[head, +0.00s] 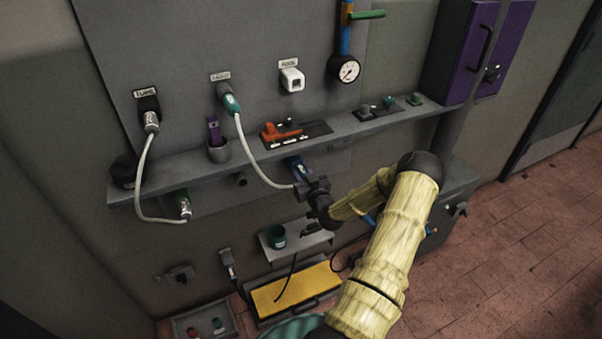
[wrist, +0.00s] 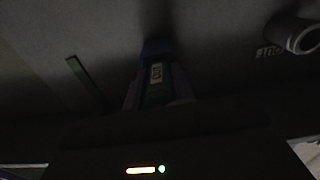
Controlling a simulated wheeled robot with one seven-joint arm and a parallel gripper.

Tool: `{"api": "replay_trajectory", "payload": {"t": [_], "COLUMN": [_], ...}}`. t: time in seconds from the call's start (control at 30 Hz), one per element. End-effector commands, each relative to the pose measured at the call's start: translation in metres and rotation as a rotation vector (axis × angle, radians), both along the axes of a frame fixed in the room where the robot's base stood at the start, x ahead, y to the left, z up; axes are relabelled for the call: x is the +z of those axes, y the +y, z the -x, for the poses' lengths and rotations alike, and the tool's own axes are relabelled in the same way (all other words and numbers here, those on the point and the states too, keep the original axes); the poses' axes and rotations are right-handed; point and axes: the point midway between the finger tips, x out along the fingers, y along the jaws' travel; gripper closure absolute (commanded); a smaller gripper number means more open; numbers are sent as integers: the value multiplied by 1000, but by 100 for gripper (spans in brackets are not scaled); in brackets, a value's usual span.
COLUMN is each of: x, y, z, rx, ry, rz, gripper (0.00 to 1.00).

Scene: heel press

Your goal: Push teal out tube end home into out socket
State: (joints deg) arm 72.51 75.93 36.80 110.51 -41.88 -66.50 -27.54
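In the wrist view, the dark teal tube end (wrist: 157,92) with a pale OUT tag lies between my fingers, and my gripper (wrist: 158,98) looks shut on it. Its front meets a round blue part (wrist: 157,47) at the wall; how deep it sits there cannot be told. A grey hollow cylinder (wrist: 297,34) stands at upper right beside an upside-down OUT label (wrist: 269,52). In the head view, my gripper (head: 305,187) is just below the shelf, near a blue fitting (head: 298,168). A pale tube (head: 254,158) runs to it from the teal upper plug (head: 230,101).
A grey shelf (head: 375,122) crosses above my gripper. Below are a small ledge with a teal cup (head: 277,237) and a yellow tray (head: 295,287). The wrist view is very dark.

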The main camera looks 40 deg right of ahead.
Motion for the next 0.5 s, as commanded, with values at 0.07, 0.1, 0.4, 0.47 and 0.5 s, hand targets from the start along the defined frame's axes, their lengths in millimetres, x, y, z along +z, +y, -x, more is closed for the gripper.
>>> {"api": "replay_trajectory", "payload": {"t": [0.07, 0.1, 0.4, 0.47, 0.5], "x": [0, 0, 0, 0, 0], "y": [0, 0, 1, 2, 2], "z": [0, 0, 6, 8, 9], "rx": [0, 0, 0, 0, 0], "ry": [0, -1, 0, 0, 0], "rz": [0, 0, 0, 0, 0], "gripper": [100, 100, 100, 100, 100]}}
